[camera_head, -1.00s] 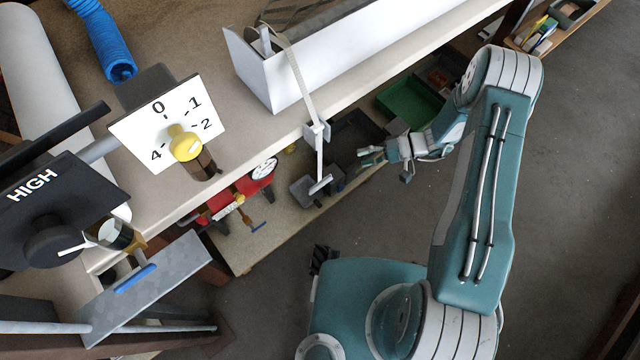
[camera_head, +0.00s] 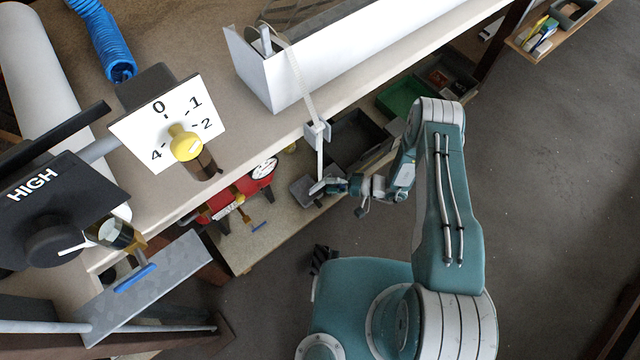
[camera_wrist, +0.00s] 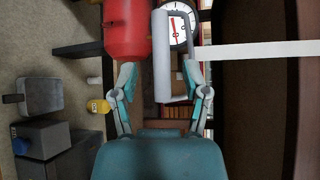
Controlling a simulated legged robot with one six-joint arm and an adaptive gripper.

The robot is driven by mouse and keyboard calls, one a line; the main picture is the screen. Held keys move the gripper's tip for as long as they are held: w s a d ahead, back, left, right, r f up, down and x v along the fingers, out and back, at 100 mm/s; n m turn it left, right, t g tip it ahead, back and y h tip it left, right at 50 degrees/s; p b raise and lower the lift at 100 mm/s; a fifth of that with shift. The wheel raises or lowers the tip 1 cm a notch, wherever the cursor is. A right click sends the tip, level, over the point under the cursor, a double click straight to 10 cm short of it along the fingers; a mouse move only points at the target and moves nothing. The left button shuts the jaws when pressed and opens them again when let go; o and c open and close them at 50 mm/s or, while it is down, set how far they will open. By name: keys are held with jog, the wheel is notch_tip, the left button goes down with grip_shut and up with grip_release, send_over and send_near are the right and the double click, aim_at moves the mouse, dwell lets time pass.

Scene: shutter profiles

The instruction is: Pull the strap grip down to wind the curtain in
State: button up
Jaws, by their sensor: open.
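The pale strap (camera_head: 296,75) runs from the white box over the bench edge, through a small grey guide (camera_head: 317,132), and hangs down to the strap grip (camera_head: 318,187). My gripper (camera_head: 332,186) is right at the grip in the head view, which partly hides it. In the wrist view the light grey grip bar (camera_wrist: 161,58) lies between the two open fingers of my gripper (camera_wrist: 158,82), with the white strap (camera_wrist: 255,50) running off to the right. The fingers show gaps on both sides of the bar. The curtain itself is not clearly identifiable.
The white box (camera_head: 300,75) stands on the bench above. A red tank (camera_wrist: 127,28) and a gauge (camera_wrist: 178,22) are close by in the wrist view. Dark bins (camera_head: 358,138) and a green bin (camera_head: 400,95) sit on the lower shelf. Floor to the right is clear.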

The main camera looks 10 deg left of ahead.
aim_at(320, 185)
jog(key=shift+s+a+f, duration=0.1)
jog(key=shift+a+f, duration=0.05)
jog(key=shift+a, duration=0.75)
jog(key=shift+s+a+f, duration=0.1)
jog(key=shift+a, duration=0.8)
jog(key=shift+c, duration=0.4)
grip_shut()
jog(key=shift+f, duration=1.1)
jog(key=shift+o, duration=0.4)
grip_release()
